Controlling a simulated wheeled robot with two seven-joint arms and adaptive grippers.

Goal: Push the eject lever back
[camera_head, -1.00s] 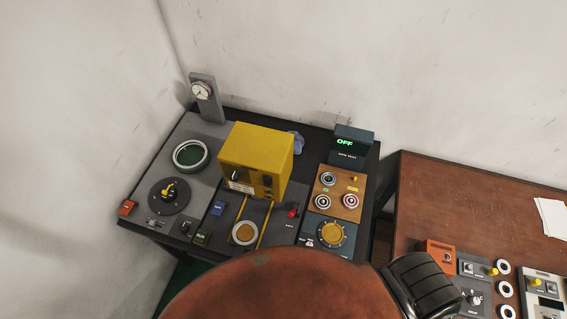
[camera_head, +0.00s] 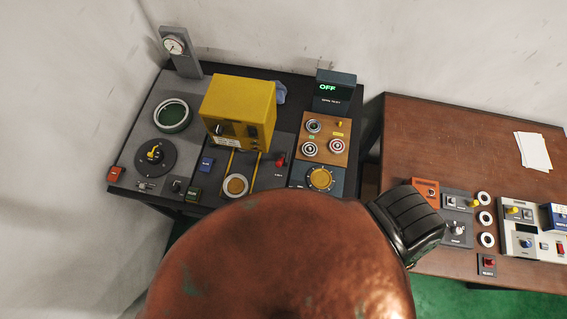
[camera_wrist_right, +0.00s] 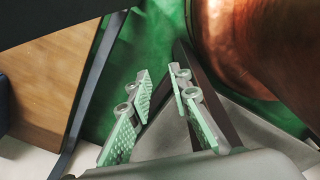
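The eject lever (camera_head: 280,160) is a small red-handled lever on the dark bench panel in the head view. It stands just right of the yellow press housing (camera_head: 239,105), with a small label below it. Neither gripper shows in the head view, so no gripper is seen near the lever. My right gripper (camera_wrist_right: 160,76) shows in the right wrist view. Its two fingers are apart with nothing between them, over green floor. My left gripper is out of view.
The bench also holds a gauge post (camera_head: 181,52), a green-centred ring (camera_head: 171,115), a dark display (camera_head: 335,92) reading OFF and a yellow dial (camera_head: 320,178). A brown table (camera_head: 440,130) with switch boxes stands to the right. My copper-coloured body fills the lower foreground.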

